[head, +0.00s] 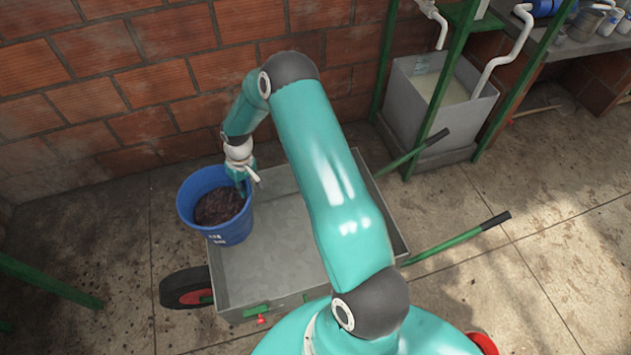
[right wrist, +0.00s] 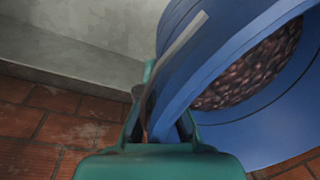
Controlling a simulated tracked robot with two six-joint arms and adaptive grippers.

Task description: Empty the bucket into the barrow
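The blue bucket (head: 232,228) holds dark reddish-brown, lumpy contents (head: 217,206). It shows at the left end of the grey metal barrow (head: 283,245), overlapping its edge in the head view; its height above the tray is hard to judge. The bucket looks near upright there. My right gripper (head: 246,182) is at the bucket's right rim. In the right wrist view the wall of the bucket (right wrist: 240,62) runs between the fingers of my right gripper (right wrist: 163,125), which grip it. The visible tray floor looks bare; my right arm hides part of it. My left gripper is not in view.
A brick wall (head: 110,100) stands behind the barrow. The barrow's wheel (head: 186,287) is at lower left, and its green handles (head: 455,240) reach right. A grey water basin (head: 437,100) with green posts stands at the back right.

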